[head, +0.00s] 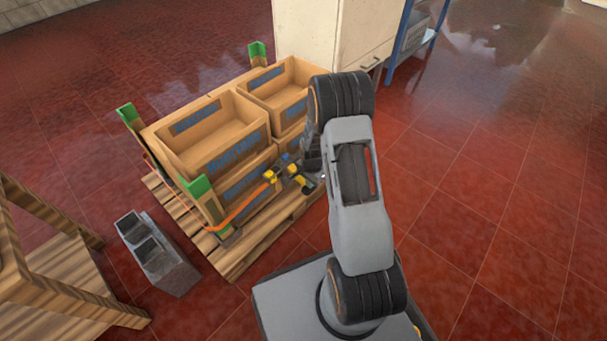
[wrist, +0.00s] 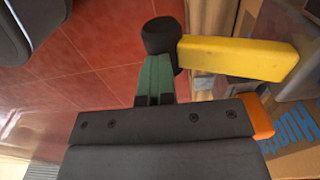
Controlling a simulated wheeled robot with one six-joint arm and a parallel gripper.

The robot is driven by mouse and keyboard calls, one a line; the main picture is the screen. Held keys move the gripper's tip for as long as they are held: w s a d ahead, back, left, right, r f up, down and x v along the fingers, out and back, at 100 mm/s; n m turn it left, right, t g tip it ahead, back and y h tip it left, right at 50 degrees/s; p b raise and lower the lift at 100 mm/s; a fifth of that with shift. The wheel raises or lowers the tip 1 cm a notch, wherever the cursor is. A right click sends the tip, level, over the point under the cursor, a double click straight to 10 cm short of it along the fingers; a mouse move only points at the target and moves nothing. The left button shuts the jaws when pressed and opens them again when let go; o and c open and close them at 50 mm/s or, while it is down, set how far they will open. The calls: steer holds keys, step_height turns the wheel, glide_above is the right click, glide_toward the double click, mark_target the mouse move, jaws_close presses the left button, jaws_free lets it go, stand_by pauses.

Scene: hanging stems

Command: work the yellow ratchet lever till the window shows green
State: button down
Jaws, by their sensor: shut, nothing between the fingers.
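The yellow ratchet lever (head: 295,174) sits on an orange strap (head: 243,206) at the front of the loaded pallet. In the wrist view the lever (wrist: 238,58) is a thick yellow bar with a black round knob (wrist: 160,36) at its left end. My gripper (head: 313,170) is beside the lever in the head view, partly hidden by my arm. In the wrist view my gripper (wrist: 157,68) has its greenish fingers together, tips at or just by the knob; I cannot tell whether they touch. The window and its colour cannot be made out.
Open cardboard boxes (head: 222,140) are stacked on a wooden pallet (head: 232,255) with green corner guards (head: 198,187). A grey block (head: 155,255) and wooden furniture (head: 60,255) stand left. A pale cabinet (head: 335,35) stands behind. The red floor at right is clear.

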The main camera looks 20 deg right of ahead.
steer(key=shift+w+f, duration=0.1)
steer(key=shift+f, duration=0.3)
steer(key=shift+r, duration=0.15)
steer(key=shift+s+r+p, duration=0.2)
steer(key=shift+r+p, duration=0.65)
steer(key=shift+r, duration=0.1)
steer(key=shift+s+d+r+p, duration=0.15)
steer(key=shift+s+r+p, duration=0.05)
steer(key=shift+r+p, duration=0.8)
steer(key=shift+r, duration=0.15)
steer(key=shift+f, duration=0.1)
